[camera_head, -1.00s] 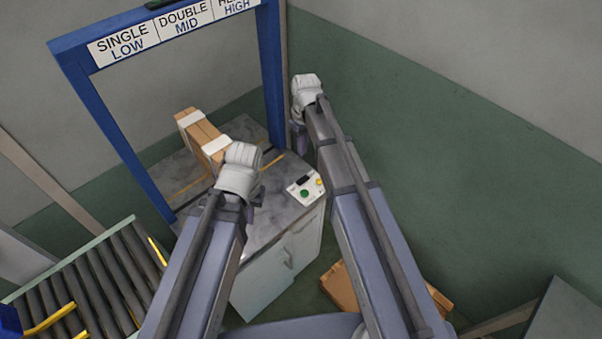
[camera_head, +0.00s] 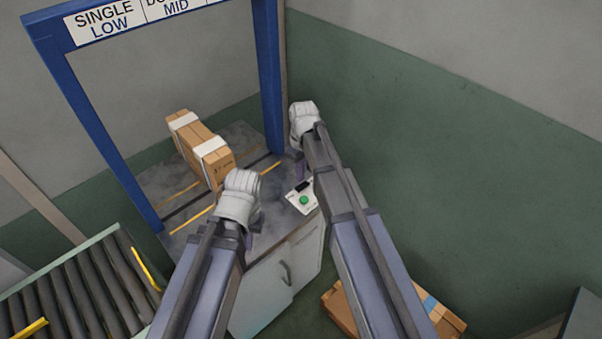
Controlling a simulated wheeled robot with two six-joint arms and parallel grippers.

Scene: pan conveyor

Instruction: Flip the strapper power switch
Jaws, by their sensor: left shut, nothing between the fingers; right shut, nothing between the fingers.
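The strapper is a grey-topped white cabinet (camera_head: 305,252) under a blue arch (camera_head: 268,90). A small pale control panel (camera_head: 293,203) lies at the right end of its top, with a green button (camera_head: 304,200) and a black part (camera_head: 303,186), too small to identify as the switch. My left gripper (camera_head: 252,238) is over the cabinet top, left of the panel, shut and empty, mostly hidden by its white wrist. My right gripper (camera_head: 298,165) is just above the panel in the picture, shut and empty. My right arm covers the panel's right side.
A strapped cardboard box (camera_head: 197,146) stands on the strapper top under the arch. A roller conveyor (camera_head: 75,290) is at lower left. A green and grey wall (camera_head: 450,180) closes the right side.

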